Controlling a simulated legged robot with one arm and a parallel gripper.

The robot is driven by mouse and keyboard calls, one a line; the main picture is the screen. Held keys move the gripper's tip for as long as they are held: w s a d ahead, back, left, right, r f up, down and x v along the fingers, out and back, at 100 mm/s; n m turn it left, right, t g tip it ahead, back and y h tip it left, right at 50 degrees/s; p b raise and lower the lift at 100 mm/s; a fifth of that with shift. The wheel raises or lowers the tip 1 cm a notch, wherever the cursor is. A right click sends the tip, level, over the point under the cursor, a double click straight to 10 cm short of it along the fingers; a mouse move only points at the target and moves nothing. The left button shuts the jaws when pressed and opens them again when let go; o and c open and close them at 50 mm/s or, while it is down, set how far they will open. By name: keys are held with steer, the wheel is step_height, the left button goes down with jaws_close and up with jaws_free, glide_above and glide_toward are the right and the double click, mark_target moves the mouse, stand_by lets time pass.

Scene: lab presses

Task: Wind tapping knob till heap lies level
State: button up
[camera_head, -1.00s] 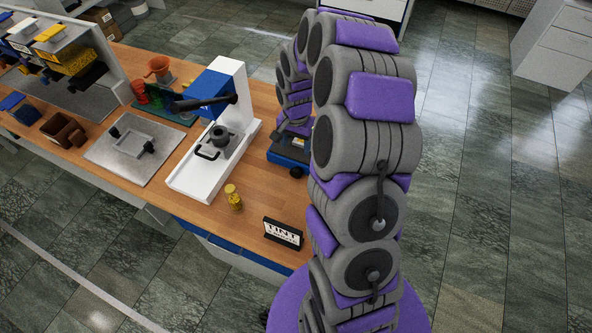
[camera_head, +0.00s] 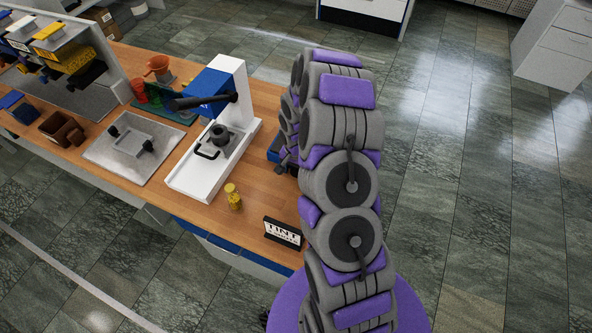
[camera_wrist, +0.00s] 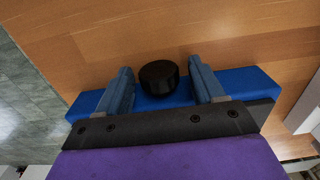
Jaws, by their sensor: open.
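A round black knob (camera_wrist: 159,77) shows in the wrist view, on the near side of a blue block-shaped device (camera_wrist: 248,84) on the wooden bench. My gripper (camera_wrist: 160,84) is open, with one blue-grey finger to each side of the knob. Gaps show between the fingers and the knob, so they look apart from it. No heap of material can be made out on the device.
On the bench (camera_head: 262,190), left of my arm, stand a white and blue press (camera_head: 226,130), a small jar with yellow contents (camera_head: 233,196) and a black-and-white sign (camera_head: 283,233). A metal plate with clamps (camera_head: 128,148) and dispensers (camera_head: 60,50) lie farther left.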

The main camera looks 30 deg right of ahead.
steer(key=c, duration=1)
steer(key=shift+s+f, duration=0.1)
steer(key=shift+s, duration=0.05)
steer(key=shift+t+y, duration=0.5)
steer(key=shift+t, duration=0.1)
steer(key=o, duration=1)
steer(key=shift+d, duration=0.1)
